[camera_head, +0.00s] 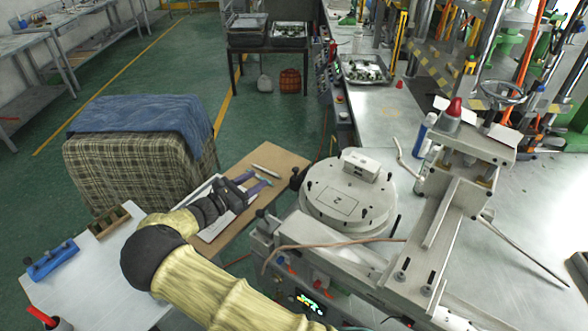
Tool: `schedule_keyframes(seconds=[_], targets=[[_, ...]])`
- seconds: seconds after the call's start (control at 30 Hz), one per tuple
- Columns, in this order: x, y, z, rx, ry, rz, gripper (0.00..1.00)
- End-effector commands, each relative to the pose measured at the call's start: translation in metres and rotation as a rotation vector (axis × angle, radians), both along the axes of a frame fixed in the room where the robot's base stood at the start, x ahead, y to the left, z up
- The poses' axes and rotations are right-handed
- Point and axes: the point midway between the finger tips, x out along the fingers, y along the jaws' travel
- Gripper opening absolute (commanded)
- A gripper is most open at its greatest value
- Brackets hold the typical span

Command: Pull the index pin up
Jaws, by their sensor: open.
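A round pale turntable (322,212) marked "2" sits on the machine right of centre, with a rectangular metal block at its back edge. A dark knob (296,178) stands at the turntable's left edge. It may be the index pin, but I cannot tell for certain, as several small black pins also stand around the rim. My gripper (261,182) is open over the brown board, left of the turntable and apart from the dark knob. I see nothing between its fingers.
A brown board (283,160) and white tabletop (75,290) lie at left, with a blue holder (51,260) and a wooden block (110,222). A blanket-covered box (140,155) stands behind. A metal press arm (440,215) and a brown hose flank the turntable.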

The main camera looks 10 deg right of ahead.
Motion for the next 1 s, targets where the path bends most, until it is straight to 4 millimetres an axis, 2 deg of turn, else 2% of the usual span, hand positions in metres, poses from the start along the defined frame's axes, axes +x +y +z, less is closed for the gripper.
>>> schedule_keyframes(seconds=[0.03, 0.67, 1.0], targets=[[0.000, -0.001, -0.008, 0.000, 0.000, -0.002, 0.41], [0.000, -0.001, -0.068, 0.000, 0.000, -0.001, 0.41], [0.000, 0.000, -0.068, 0.000, 0.000, 0.000, 0.41]])
